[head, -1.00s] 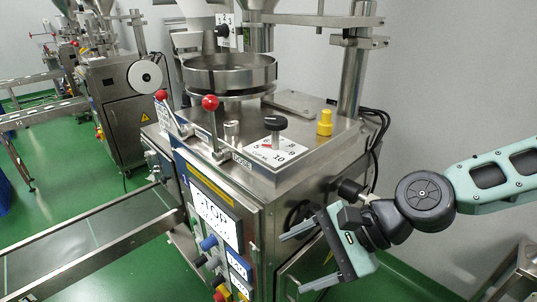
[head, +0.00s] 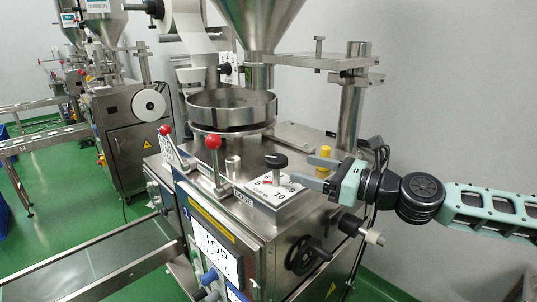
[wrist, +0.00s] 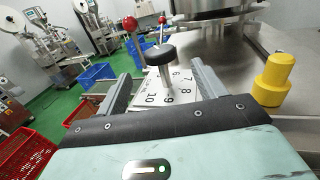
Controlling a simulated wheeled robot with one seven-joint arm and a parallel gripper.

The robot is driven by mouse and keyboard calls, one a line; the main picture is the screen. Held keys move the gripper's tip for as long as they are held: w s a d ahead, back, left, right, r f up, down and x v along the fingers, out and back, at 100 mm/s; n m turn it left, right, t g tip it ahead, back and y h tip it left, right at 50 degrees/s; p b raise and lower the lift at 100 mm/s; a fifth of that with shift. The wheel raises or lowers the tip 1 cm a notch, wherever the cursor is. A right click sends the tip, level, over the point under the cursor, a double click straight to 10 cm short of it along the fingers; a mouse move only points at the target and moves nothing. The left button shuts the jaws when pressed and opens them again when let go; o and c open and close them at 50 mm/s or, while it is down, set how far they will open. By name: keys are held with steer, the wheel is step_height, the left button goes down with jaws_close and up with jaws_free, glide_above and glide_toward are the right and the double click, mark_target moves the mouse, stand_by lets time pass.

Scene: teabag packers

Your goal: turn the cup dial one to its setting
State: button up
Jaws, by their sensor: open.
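The cup dial is a black knob (head: 276,160) on a short post above a white numbered plate (head: 281,197), on top of the steel machine. A red pointer shows under the knob near the 5 and 6 side in the head view. My gripper (head: 312,173) is open, just right of the knob at about plate height. In the wrist view the knob (wrist: 161,57) stands ahead of and between the two open fingers (wrist: 161,88), apart from both. The numbers 6 to 10 are readable there; the gripper's front edge hides the nearest part of the plate.
A yellow knob (head: 323,154) stands right of the dial, close beside my gripper. Two red-ball levers (head: 213,143) stand to the left. A round steel pan (head: 231,110) is behind. A handwheel (head: 308,255) juts from the machine's side below my arm.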

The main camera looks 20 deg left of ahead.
mark_target(268, 155)
steer(key=a, duration=0.3)
steer(key=w+a+p, duration=0.1)
steer(key=a, duration=0.3)
steer(key=a+p, duration=0.1)
steer(key=a, duration=0.2)
steer(key=shift+w+a, duration=0.15)
steer(key=shift+a, duration=0.15)
steer(key=shift+p, duration=0.3)
steer(key=c, duration=1)
